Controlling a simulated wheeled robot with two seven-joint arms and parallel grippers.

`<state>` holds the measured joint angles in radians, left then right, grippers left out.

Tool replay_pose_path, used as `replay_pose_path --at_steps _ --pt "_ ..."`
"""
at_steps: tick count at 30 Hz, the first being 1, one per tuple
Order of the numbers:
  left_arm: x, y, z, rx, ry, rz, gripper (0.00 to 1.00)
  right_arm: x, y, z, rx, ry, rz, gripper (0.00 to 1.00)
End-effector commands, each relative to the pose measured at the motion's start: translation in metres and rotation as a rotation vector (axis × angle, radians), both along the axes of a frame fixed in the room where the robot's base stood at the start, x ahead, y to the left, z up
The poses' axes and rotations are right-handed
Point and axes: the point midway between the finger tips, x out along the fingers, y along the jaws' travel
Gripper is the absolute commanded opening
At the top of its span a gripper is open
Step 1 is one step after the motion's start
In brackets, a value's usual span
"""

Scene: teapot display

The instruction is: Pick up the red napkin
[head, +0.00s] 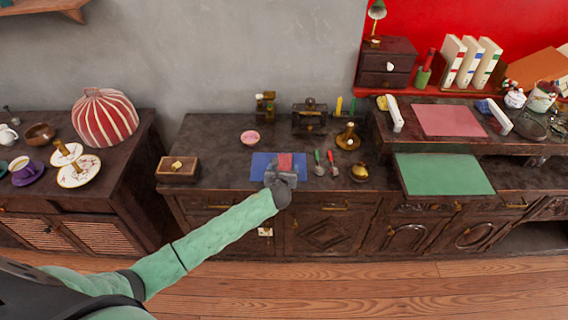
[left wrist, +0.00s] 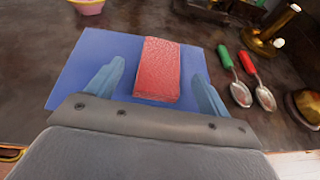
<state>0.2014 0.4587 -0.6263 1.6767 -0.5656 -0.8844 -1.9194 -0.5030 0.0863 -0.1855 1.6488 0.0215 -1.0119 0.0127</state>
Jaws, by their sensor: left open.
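The red napkin (left wrist: 158,68) is a thick folded block lying on a blue mat (left wrist: 80,70) on the dark wooden cabinet top. In the head view the napkin (head: 285,161) shows just beyond my left gripper (head: 283,174), on the blue mat (head: 262,164). In the left wrist view my left gripper (left wrist: 157,90) is open, with one blue finger on each side of the napkin's near part. Gaps show between the fingers and the napkin. I cannot tell how high the fingertips are above the mat. My right gripper is not in view.
Two spoons with green (head: 318,158) and red (head: 331,158) handles lie right of the mat. A pink bowl (head: 250,137) stands behind left, a wooden box (head: 178,169) at left, a gold pot (head: 360,172) at right. The cabinet top between box and mat is clear.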

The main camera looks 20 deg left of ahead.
Motion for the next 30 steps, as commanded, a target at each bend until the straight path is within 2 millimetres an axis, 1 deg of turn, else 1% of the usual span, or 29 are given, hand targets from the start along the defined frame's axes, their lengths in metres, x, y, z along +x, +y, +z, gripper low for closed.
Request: replay_pose_path --at_steps 4,6,9,17,18,20,21,25,30 --pt "0.015 0.002 -0.006 -0.002 0.002 0.002 0.8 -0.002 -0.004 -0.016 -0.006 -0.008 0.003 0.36" --pt "0.023 0.004 -0.009 -0.002 0.001 0.001 0.8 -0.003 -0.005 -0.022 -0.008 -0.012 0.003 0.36" --pt "0.03 0.006 -0.013 -0.002 0.001 0.002 0.8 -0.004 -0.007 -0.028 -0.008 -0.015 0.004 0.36" --pt "0.032 0.006 -0.015 -0.001 0.001 0.0 0.8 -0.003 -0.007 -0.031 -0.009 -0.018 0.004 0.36" --pt "0.032 0.006 -0.015 -0.001 0.001 0.0 0.78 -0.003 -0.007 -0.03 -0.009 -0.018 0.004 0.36" --pt "0.032 0.006 -0.015 -0.001 0.001 0.0 0.66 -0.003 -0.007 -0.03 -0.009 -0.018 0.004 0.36" --pt "0.032 0.006 -0.015 -0.001 0.001 0.0 0.58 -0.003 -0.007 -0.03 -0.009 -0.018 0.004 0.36" --pt "0.032 0.006 -0.015 -0.001 0.001 0.0 0.33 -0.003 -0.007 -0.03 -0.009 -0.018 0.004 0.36" --pt "0.032 0.006 -0.015 -0.001 0.001 0.0 0.32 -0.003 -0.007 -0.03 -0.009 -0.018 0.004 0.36"
